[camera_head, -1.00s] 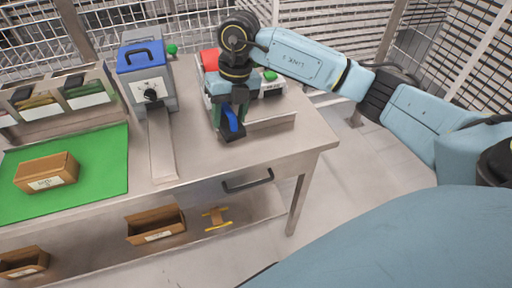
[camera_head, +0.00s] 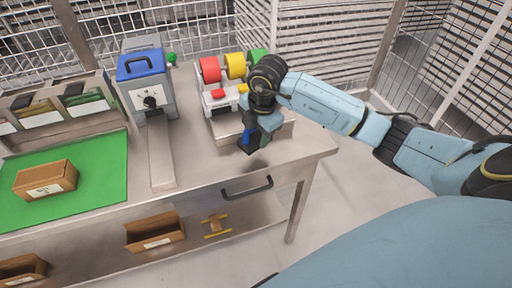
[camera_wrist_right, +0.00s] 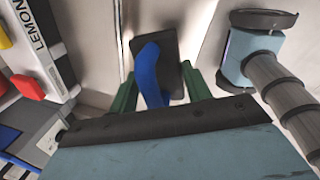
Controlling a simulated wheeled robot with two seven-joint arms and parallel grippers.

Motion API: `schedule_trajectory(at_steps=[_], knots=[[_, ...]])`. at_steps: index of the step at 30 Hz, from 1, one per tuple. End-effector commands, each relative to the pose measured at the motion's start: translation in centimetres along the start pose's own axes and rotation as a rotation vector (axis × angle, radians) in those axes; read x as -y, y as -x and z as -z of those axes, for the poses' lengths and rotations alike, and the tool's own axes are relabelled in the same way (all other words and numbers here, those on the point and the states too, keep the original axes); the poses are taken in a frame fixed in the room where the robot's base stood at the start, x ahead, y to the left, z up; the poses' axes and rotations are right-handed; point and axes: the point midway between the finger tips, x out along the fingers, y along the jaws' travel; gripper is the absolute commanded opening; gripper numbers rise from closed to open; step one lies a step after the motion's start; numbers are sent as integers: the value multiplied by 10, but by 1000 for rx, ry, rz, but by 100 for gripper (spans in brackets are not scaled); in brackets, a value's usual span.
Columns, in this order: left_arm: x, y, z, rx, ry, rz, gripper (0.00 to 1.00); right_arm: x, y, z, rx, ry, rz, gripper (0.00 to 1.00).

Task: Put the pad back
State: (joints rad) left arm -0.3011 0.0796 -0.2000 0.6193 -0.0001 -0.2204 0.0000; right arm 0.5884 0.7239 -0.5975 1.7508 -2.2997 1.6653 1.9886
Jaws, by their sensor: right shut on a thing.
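My right gripper (camera_head: 256,136) is shut on a dark pad with a blue handle (camera_wrist_right: 148,72). In the right wrist view the handle sits between the green fingers, and the dark pad (camera_wrist_right: 172,62) shows beyond it. In the head view the blue handle (camera_head: 248,138) shows low at the fingers, above the front right part of the metal table (camera_head: 200,165). The head view does not show clearly whether the pad touches the table. My left gripper is not in view.
A dispenser with red, yellow and green rollers (camera_head: 235,66) stands just behind the gripper. Left are a blue-lidded machine (camera_head: 146,75) with a metal chute, a green mat (camera_head: 100,170) with a cardboard box (camera_head: 45,180), and bins. A drawer handle (camera_head: 247,188) is at the front edge.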

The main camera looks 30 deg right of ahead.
Motion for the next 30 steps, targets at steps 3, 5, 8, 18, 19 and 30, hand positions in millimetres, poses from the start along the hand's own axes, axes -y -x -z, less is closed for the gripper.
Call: schedule_trajectory(at_steps=[3, 5, 8, 18, 19, 30], knots=[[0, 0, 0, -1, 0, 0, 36, 2, -12, 0, -2, 0, 2, 30], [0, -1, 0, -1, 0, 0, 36, 4, -22, 1, -2, 2, 2, 30], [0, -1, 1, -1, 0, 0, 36, 8, -39, 1, -2, 2, 3, 30], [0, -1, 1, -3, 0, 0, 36, 9, -52, 0, -1, 3, -2, 30], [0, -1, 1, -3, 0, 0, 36, 9, -52, 0, -1, 3, -2, 30], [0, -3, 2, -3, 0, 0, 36, 10, -55, 1, -1, 4, 0, 70]])
